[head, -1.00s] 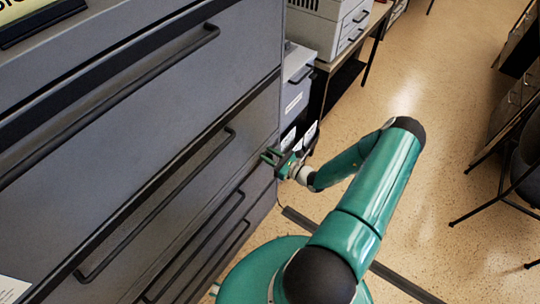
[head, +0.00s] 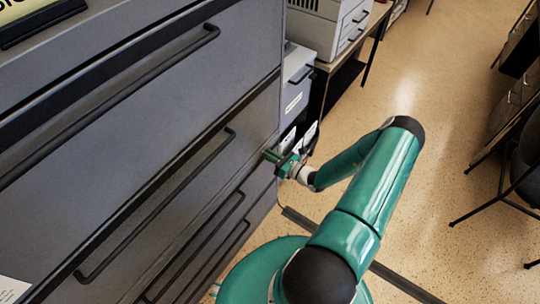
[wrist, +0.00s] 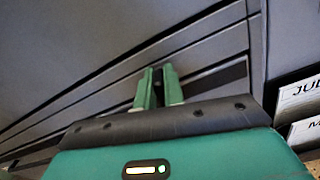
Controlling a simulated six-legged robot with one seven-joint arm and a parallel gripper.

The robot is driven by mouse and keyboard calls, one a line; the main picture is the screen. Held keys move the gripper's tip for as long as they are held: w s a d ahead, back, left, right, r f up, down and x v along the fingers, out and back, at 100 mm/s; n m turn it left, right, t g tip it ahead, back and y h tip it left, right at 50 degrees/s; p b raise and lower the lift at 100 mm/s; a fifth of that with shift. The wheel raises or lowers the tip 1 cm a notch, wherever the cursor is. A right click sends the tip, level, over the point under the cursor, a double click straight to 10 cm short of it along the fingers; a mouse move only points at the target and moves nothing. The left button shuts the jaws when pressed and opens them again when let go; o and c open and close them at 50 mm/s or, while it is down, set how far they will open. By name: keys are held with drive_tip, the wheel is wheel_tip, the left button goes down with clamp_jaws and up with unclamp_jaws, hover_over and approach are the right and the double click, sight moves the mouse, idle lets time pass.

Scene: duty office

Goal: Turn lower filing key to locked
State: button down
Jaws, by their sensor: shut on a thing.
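The grey filing cabinet (head: 215,85) fills the left of the head view, with long dark bar handles on its drawers. My gripper (head: 268,155) is at the cabinet's right front edge, beside the lower drawers. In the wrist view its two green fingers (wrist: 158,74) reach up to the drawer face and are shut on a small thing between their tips. The lower filing key is mostly hidden by the fingers; only a dark spot shows between them. I cannot read whether the key is at locked or unlocked.
Beyond the cabinet stand a smaller grey drawer unit (head: 296,85) and a light grey machine (head: 345,22) on a table. White label cards (wrist: 298,97) show at the right of the wrist view. The speckled floor (head: 440,110) to the right is open, with a dark chair (head: 525,165) at its edge.

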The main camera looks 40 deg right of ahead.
drive_tip(key=m, duration=0.3)
drive_tip(key=shift+w+d+m, duration=0.1)
drive_tip(key=shift+d+m, duration=0.05)
drive_tip(key=shift+m, duration=0.15)
drive_tip(key=m, duration=0.3)
drive_tip(key=shift+d+f+m, duration=0.1)
drive_tip(key=shift+f+m, duration=0.1)
drive_tip(key=shift+m, duration=0.1)
drive_tip(key=shift+d+f+m, duration=0.1)
drive_tip(key=shift+f+m, duration=0.05)
drive_tip(key=shift+m, duration=1.75)
drive_tip(key=shift+f+m, duration=0.15)
drive_tip(key=shift+m, duration=1.75)
drive_tip(key=c, duration=1.5)
unclamp_jaws()
